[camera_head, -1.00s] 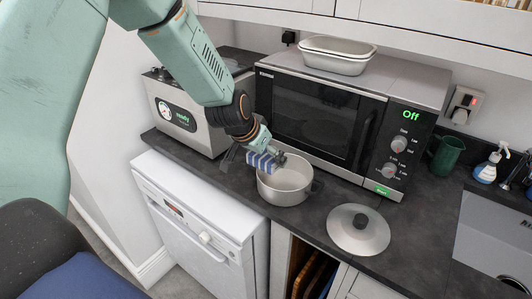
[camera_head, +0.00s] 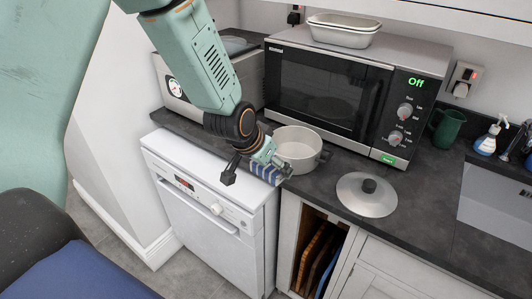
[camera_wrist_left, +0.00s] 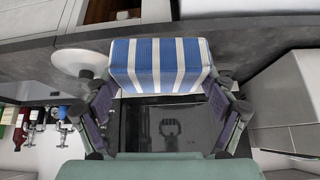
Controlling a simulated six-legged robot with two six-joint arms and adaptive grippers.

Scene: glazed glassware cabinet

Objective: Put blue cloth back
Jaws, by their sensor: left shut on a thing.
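The blue-and-white striped cloth (camera_head: 267,174) is held in my left gripper (camera_head: 260,167), close to the counter's front edge. In the left wrist view the cloth (camera_wrist_left: 160,65) spans the gap between the dark fingers (camera_wrist_left: 162,98), which are shut on it. In the head view the cloth lies just in front of the white pot (camera_head: 298,149), covering a little of its lower left side. I cannot tell whether they touch. My right gripper is not in view.
A lid (camera_head: 366,194) lies on the dark counter (camera_head: 418,192) right of the pot. A microwave (camera_head: 325,95) stands behind, and a white dishwasher (camera_head: 210,200) is below. An open niche with boards (camera_head: 314,255) is under the counter. A green mug (camera_head: 447,130) stands right.

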